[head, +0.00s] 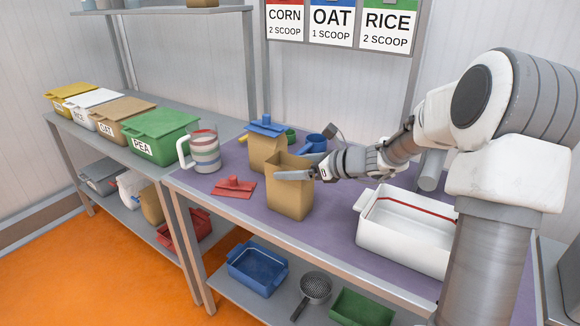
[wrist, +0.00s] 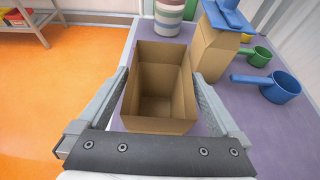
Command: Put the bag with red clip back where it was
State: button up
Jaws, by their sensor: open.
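An open brown paper bag (head: 289,202) stands upright on the purple mat near the table's front edge. In the wrist view the bag (wrist: 158,125) looks empty, with its mouth unfolded and no clip on it. A red clip (head: 234,187) lies on the mat to the left of the bag. My gripper (head: 296,174) is at the bag's upper part. Its open fingers lie on either side of the bag in the wrist view (wrist: 159,82); I cannot tell whether they touch it. A second brown bag (head: 265,155) with a blue clip (head: 266,127) stands just behind.
A striped jug (head: 205,150) stands behind left. A blue scoop (head: 314,144) and a green scoop (wrist: 258,56) lie behind right. A white tub (head: 405,238) stands right. Labelled bins, including green PEA (head: 163,136), line the left counter. The shelf below holds several containers.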

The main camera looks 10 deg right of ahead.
jog(key=p+v, duration=0.2)
jog(key=v, duration=0.8)
jog(key=shift+s+d, duration=0.25)
jog(key=shift+s, duration=0.05)
jog(key=shift+r, duration=0.1)
